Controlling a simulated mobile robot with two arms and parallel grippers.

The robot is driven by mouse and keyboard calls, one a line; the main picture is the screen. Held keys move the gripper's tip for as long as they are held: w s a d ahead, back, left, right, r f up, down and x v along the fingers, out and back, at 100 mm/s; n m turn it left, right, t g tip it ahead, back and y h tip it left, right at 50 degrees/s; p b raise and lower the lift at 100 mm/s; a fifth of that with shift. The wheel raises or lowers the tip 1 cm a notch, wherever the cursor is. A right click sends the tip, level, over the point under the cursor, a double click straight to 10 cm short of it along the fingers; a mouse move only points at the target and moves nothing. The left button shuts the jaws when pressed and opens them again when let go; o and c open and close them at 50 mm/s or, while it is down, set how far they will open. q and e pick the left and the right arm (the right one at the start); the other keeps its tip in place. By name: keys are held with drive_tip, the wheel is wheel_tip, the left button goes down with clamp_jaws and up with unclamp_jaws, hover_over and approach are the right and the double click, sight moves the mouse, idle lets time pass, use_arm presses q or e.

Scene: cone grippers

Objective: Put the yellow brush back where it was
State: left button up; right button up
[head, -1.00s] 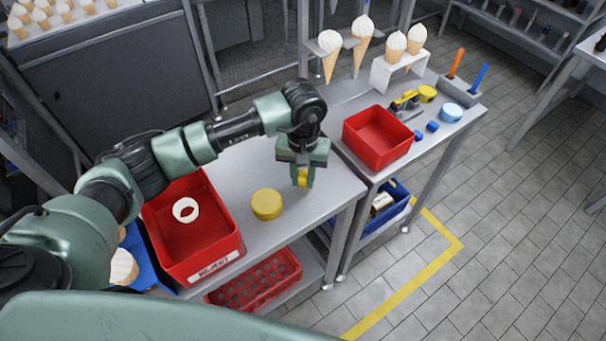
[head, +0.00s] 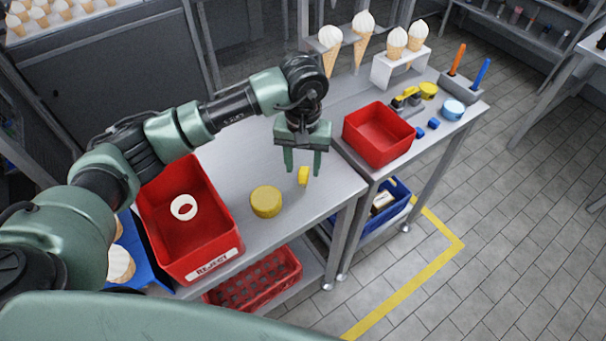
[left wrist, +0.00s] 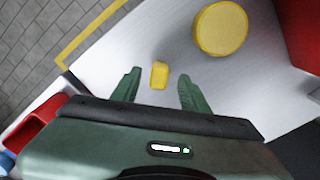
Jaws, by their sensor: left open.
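A small yellow block (head: 303,175) stands on the grey table, close to a round yellow disc (head: 266,202). My left gripper (head: 303,168) is open and empty above the block, with its fingers spread to either side. In the left wrist view the block (left wrist: 159,75) shows between the open fingers (left wrist: 158,88), apart from both, and the disc (left wrist: 221,28) is beyond it. No thing is clear to me as a yellow brush. A yellow and black item (head: 405,99) lies on the right table, too small to identify. My right gripper is not in view.
A red REJECT bin (head: 215,264) with a white ring stands left of the disc. The right table holds a red tray (head: 357,142), a cone stand (head: 399,68), small blue blocks and a grey holder (head: 459,91) with orange and blue handles.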

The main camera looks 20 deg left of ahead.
sight(303, 172)
use_arm(q)
wheel_tip(303, 172, up, 8)
drive_tip(key=b, duration=0.2)
drive_tip(key=shift+r, duration=0.1)
